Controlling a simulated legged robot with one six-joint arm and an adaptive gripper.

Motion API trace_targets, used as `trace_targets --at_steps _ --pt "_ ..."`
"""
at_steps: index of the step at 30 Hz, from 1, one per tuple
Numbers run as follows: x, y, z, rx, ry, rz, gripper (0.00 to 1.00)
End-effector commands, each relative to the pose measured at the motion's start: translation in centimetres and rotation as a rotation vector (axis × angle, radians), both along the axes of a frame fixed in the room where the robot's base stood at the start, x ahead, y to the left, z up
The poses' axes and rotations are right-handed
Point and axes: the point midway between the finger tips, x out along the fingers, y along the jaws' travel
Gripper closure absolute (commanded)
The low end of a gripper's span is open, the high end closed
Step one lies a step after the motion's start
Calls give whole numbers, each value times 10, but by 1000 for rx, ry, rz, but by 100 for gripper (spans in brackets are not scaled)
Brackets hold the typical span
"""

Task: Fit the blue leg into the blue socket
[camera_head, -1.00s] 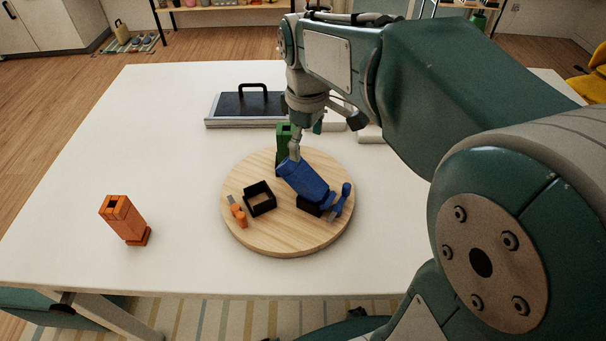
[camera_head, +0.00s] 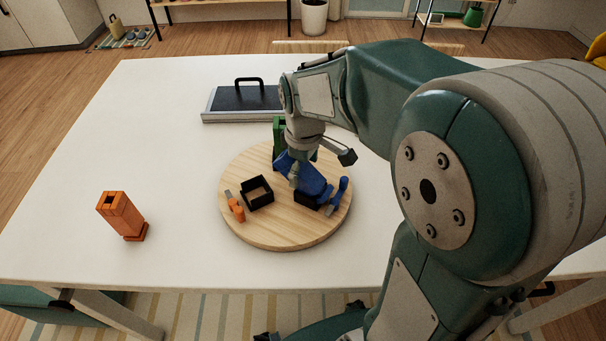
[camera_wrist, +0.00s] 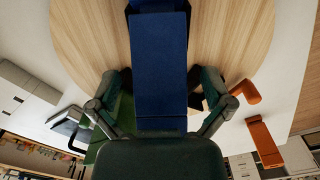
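The blue leg (camera_head: 312,178) is a thick block tilted over the round wooden board (camera_head: 250,233). Its lower right end is at a black socket (camera_head: 306,201) beside a blue handled part (camera_head: 339,194); I cannot tell whether the end is inside. My gripper (camera_head: 297,178) is low at the leg's upper left end. In the wrist view, the blue leg (camera_wrist: 158,65) runs between the fingers of my gripper (camera_wrist: 164,80). The fingers stand apart with a visible gap on each side of the leg.
An empty black socket (camera_head: 258,193) and a small orange handled part (camera_head: 236,208) are at the board's left. A green leg (camera_head: 278,135) stands behind. A black tray-like case (camera_head: 242,103) lies at the back.

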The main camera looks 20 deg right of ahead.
Motion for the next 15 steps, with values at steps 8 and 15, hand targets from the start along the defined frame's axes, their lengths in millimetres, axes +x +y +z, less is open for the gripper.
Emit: trace_targets --at_steps 8,15 --pt "0 0 0 0 0 0 99" --pt "0 0 0 0 1 0 99"
